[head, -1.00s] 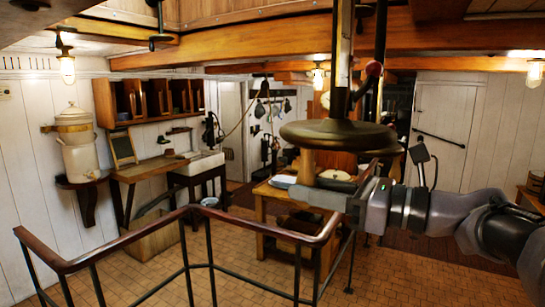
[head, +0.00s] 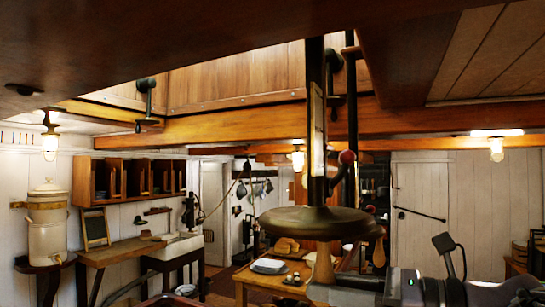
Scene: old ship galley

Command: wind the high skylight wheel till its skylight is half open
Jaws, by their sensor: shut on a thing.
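The wheel (head: 308,222), a broad flat bronze disc, hangs level on a dark upright shaft (head: 316,95) at the middle of the head view. A pale strip is fixed along the shaft. A turned wooden handle (head: 323,264) points down from the wheel's underside, a little right of the shaft line. My gripper (head: 323,287) is below the wheel, shut on this handle's lower end. The wood-lined skylight well (head: 235,75) opens overhead. Its lid is out of view, so how far it stands open cannot be told.
A second shaft with a red knob (head: 347,157) and a wheel part with another wooden handle (head: 379,252) stand close behind on the right. Heavy beams (head: 220,124) cross overhead. A table (head: 262,278) with bread and plates is beyond. A rail shows at the bottom left.

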